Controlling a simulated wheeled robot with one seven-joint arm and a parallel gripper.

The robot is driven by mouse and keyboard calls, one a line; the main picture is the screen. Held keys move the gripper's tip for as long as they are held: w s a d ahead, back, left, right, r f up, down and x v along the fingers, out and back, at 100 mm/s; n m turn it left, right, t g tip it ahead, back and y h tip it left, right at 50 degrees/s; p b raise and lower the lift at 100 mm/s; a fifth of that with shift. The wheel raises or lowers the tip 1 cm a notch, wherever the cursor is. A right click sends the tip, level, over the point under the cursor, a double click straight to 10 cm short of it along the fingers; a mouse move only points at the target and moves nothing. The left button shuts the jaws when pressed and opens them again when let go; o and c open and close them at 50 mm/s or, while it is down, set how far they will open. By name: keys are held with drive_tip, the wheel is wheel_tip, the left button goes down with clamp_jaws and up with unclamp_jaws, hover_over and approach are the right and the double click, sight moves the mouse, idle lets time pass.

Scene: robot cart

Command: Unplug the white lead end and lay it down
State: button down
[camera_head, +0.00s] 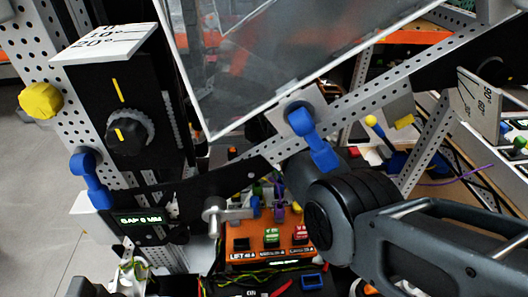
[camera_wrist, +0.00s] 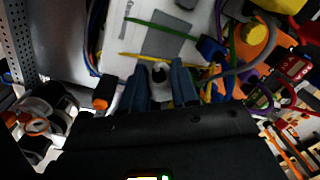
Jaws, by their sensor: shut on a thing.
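In the wrist view my gripper (camera_wrist: 161,76) has its two blue-grey fingers closed on a small pale piece, which looks like the white lead end (camera_wrist: 159,74). The fingers hide most of it, and I cannot tell whether it sits in a socket. Just beyond it is a white panel (camera_wrist: 118,42) with a grey rectangle. In the head view my arm comes in from the right, and I cannot make out the fingertips or the white lead end there.
In the head view an orange box (camera_head: 240,258) marked LIFT carries green and red plugs. Blue levers (camera_head: 90,178) and a perforated rail (camera_head: 370,95) stand around it. In the wrist view, coloured cables and a yellow knob (camera_wrist: 254,33) crowd the right, with an orange-tipped black part (camera_wrist: 105,92) at left.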

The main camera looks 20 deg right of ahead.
drive_tip(key=shift+f+b, duration=1.4)
drive_tip(key=shift+f, duration=1.45)
drive_tip(key=shift+f+b, duration=0.55)
drive_tip(key=shift+f, duration=0.2)
drive_tip(key=c, duration=0.8)
unclamp_jaws()
drive_tip(key=shift+r, duration=0.15)
drive_tip(key=shift+r+p, duration=1.35)
drive_tip(key=shift+r, duration=0.1)
drive_tip(key=shift+w+a+r, duration=0.1)
drive_tip(key=shift+w+r, duration=0.05)
drive_tip(key=shift+r, duration=1.8)
drive_tip(key=shift+w+a+r, duration=0.1)
drive_tip(key=shift+r, duration=1.8)
